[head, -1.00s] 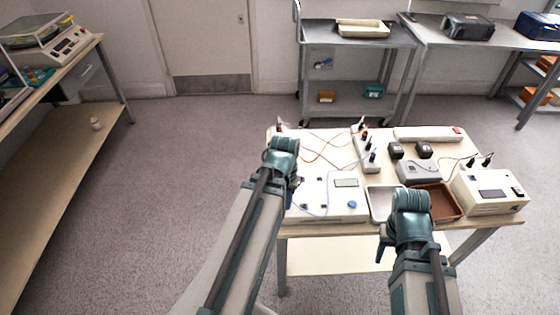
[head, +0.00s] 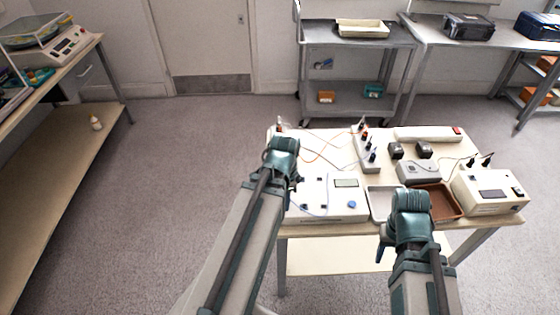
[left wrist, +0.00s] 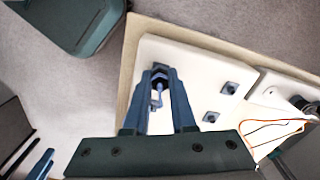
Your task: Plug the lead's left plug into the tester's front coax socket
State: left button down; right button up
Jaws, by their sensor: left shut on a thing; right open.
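The tester is a pale box with a small display (head: 346,183) and a blue knob, at the front left of the table in the head view. In the left wrist view its white panel (left wrist: 190,65) carries several dark square sockets, one socket (left wrist: 229,88) right of the fingers. My left gripper (left wrist: 162,78) is shut on a small plug (left wrist: 156,98), over the panel. The fingers hide the plug's tip, so I cannot tell whether it touches a socket. A thin pale-blue lead (head: 312,214) runs along the tester's front. My right gripper (head: 383,248) is open, low before the table's front edge.
Right of the tester are a grey tray (head: 380,205), a brown tray (head: 452,200) and another pale instrument (head: 490,193). Behind stand a terminal strip (head: 366,153), black adapters and a white power strip (head: 428,134). Orange wires (left wrist: 270,125) lie right of the panel.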

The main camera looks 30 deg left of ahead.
pick_arm(q)
jog(key=m, duration=0.4)
dwell(0.3)
jog(key=c, duration=0.7)
grip_release()
jog(key=shift+o, duration=0.2)
jog(key=shift+r+p, duration=2.5)
jog(key=shift+p, duration=0.05)
